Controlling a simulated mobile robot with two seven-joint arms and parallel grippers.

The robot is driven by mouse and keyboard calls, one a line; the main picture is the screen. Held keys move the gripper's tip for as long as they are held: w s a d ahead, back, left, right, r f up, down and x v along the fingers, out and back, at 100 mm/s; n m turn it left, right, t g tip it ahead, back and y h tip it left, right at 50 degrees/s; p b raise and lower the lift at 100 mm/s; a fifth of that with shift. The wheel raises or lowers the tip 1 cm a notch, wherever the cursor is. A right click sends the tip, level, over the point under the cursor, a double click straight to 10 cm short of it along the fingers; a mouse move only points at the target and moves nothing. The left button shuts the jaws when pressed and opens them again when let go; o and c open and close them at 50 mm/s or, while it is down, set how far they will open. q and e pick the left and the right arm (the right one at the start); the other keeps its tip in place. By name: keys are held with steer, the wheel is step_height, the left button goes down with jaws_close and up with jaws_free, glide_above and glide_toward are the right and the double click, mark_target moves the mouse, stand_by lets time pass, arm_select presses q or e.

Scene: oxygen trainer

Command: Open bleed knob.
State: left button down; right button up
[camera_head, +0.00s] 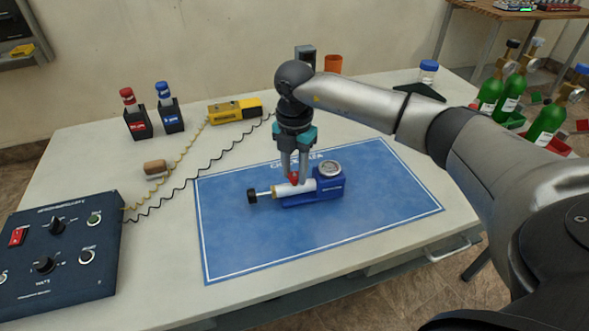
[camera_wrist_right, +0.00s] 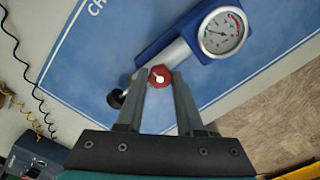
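The oxygen trainer device is a blue base (camera_head: 325,190) with a white cylinder (camera_head: 297,189), a black end knob (camera_head: 252,196) and a round gauge (camera_head: 330,168). It lies on a blue mat (camera_head: 240,245). The red bleed knob (camera_wrist_right: 160,76) sits on the cylinder and also shows in the head view (camera_head: 294,178). My right gripper (camera_head: 295,179) points down over the cylinder. The gauge (camera_wrist_right: 223,32) shows clearly there. My left gripper is not in view.
A dark control box (camera_head: 60,255) stands at the front left of the table. Coiled cables run to a yellow device (camera_head: 235,111). Red (camera_head: 136,118) and blue (camera_head: 168,110) bottles stand at the back left. Green cylinders (camera_head: 545,122) are at the far right. The mat's front is clear.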

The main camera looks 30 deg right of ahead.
jaws_close()
